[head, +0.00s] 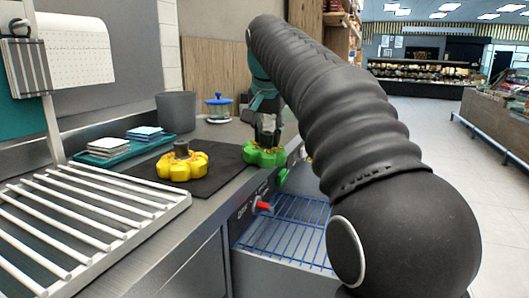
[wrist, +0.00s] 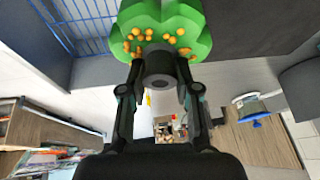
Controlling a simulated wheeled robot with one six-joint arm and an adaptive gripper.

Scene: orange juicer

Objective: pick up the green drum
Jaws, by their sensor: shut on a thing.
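The green drum (head: 264,155) is a lobed, flower-shaped piece with small orange-yellow bits on its face. In the head view it is at the right end of the dark mat, by the counter's front edge. I cannot tell whether it touches the mat. My gripper (head: 268,128) is above it. In the wrist view my gripper (wrist: 160,80) is shut on the dark round hub of the green drum (wrist: 197,35), one finger on each side. In the head view the hub is mostly hidden by my fingers.
A yellow drum (head: 182,168) with a dark hub sits on the dark mat (head: 205,188) to the left. Behind are a teal tray (head: 120,156), a grey bin (head: 177,110) and a blue-lidded pot (head: 218,104). A blue wire rack (head: 285,240) lies below the counter edge.

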